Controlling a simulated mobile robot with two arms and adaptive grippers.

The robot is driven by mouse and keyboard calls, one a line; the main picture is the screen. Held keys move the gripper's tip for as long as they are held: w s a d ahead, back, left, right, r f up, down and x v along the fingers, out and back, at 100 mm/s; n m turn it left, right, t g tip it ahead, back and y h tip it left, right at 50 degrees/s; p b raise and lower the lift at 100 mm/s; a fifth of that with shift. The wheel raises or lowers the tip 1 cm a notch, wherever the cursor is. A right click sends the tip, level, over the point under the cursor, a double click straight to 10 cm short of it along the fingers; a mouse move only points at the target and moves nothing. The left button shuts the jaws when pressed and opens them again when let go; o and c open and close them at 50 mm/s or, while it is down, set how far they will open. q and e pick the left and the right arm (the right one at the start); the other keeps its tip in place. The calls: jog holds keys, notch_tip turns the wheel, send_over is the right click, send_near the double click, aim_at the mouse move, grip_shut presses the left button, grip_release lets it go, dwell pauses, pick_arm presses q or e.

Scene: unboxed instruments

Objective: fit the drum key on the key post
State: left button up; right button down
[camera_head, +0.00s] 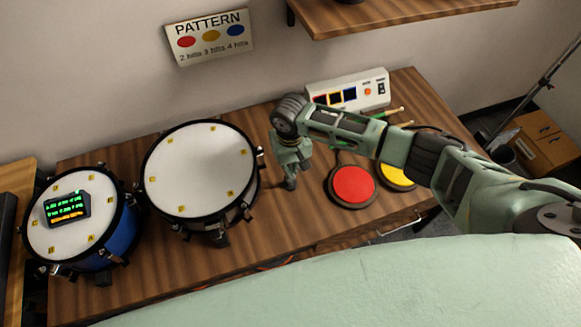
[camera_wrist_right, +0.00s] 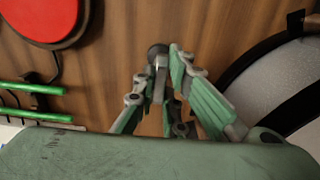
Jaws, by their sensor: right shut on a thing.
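My right gripper (camera_head: 289,183) points down over the wooden table, just right of the large white-headed drum (camera_head: 200,170). In the right wrist view its fingers (camera_wrist_right: 163,88) are closed around a small grey metal piece with a dark rounded end (camera_wrist_right: 157,51), which looks like the drum key. The gripper hides much of the key, and I cannot tell whether it touches the table. I cannot make out the key post in either view. My left gripper is not in view.
A blue drum (camera_head: 120,237) with a small display (camera_head: 67,208) on its head stands at the left. A red pad (camera_head: 352,185) and a yellow pad (camera_head: 394,177) lie right of my gripper. A white console (camera_head: 348,92) and green-tipped sticks (camera_head: 392,112) are behind.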

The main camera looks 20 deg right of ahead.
jog(key=c, duration=1.7)
grip_release()
jog(key=shift+c, duration=0.2)
jog(key=shift+r, duration=0.1)
notch_tip(320, 180, up, 12)
